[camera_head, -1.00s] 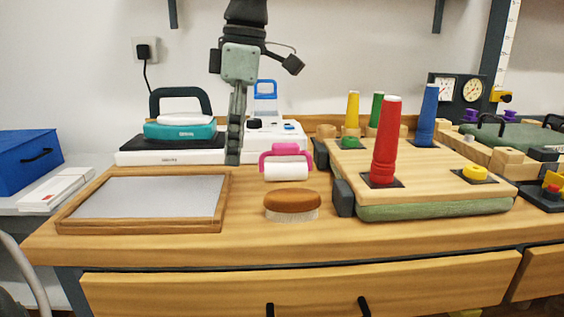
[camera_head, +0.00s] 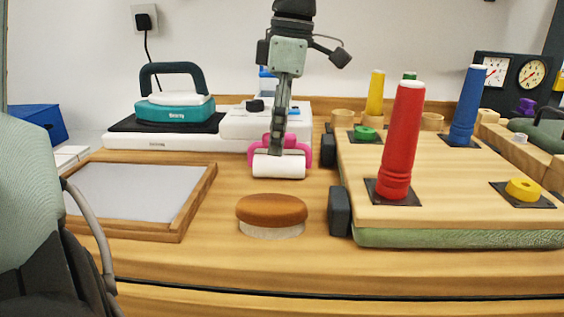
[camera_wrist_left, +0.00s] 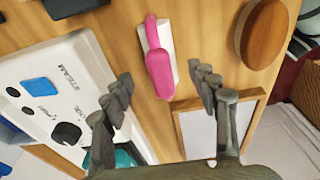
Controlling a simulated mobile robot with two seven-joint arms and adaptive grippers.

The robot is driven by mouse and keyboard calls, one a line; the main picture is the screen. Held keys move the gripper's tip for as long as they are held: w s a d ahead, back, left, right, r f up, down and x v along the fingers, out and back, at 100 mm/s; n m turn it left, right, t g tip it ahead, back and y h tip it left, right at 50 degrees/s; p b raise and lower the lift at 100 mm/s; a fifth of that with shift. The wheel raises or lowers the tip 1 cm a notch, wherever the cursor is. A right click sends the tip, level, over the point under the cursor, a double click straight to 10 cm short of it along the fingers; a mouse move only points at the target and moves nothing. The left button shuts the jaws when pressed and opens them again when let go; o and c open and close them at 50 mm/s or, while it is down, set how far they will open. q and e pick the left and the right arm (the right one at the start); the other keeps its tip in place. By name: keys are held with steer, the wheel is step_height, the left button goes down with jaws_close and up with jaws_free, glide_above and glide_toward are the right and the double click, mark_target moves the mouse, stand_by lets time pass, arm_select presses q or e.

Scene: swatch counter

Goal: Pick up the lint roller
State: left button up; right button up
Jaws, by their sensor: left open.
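The lint roller (camera_head: 279,165) lies on the wooden counter (camera_head: 215,220), with a white roll at the front and a pink handle behind it. My left gripper (camera_head: 278,148) points down over it in the head view, its fingers covering the middle of the pink handle. In the left wrist view, the roller (camera_wrist_left: 160,62) shows between and beyond the two spread fingers (camera_wrist_left: 163,85). The left gripper is open and holds nothing. I cannot tell whether a finger touches the roller. My right gripper is not in view.
A brown brush (camera_head: 271,212) sits in front of the roller. A wood-framed tray (camera_head: 198,205) is at left, a teal iron (camera_head: 175,108) and white steam unit (camera_head: 240,128) behind. A wooden board (camera_head: 450,195) with coloured cones stands close at right.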

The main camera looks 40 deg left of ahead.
arm_select(q)
steer(key=f, duration=0.4)
steer(key=shift+s+f, duration=0.2)
steer(key=shift+f, duration=0.1)
steer(key=c, duration=1.3)
steer(key=shift+r, duration=0.1)
step_height(320, 180, up, 9)
steer(key=shift+r, duration=0.1)
steer(key=shift+r+p, duration=0.25)
steer(key=shift+p, duration=0.05)
steer(key=shift+r, duration=0.15)
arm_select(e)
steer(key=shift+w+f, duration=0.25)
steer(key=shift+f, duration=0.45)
